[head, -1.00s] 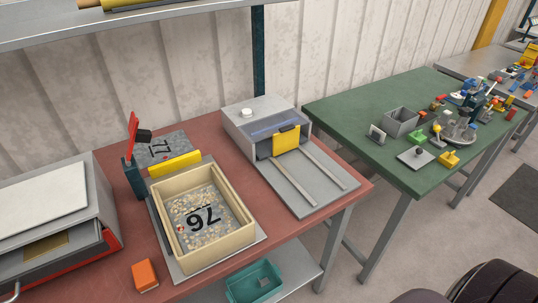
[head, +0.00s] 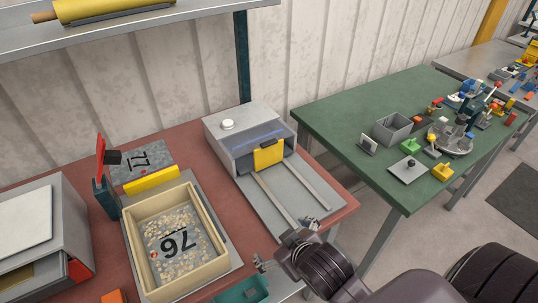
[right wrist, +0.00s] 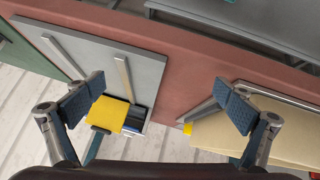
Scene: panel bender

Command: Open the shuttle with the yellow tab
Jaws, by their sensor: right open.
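The grey machine (head: 240,138) stands at the right end of the red bench. A yellow tab (head: 268,154) hangs upright at its front opening, above two light rails on a grey base plate (head: 290,190). My right gripper (head: 287,242) is open and empty near the front end of the rails, apart from the tab. In the right wrist view, the gripper (right wrist: 163,102) has its fingers spread wide, and the yellow tab (right wrist: 106,113) shows beside the left finger, partly behind it. My left gripper is not in view.
A wooden box (head: 135,238) marked 76 stands left of the machine, with a yellow bar (head: 151,180) behind it. A teal bin (head: 243,291) is below the bench's front edge. A green table (head: 350,115) with small parts stands to the right.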

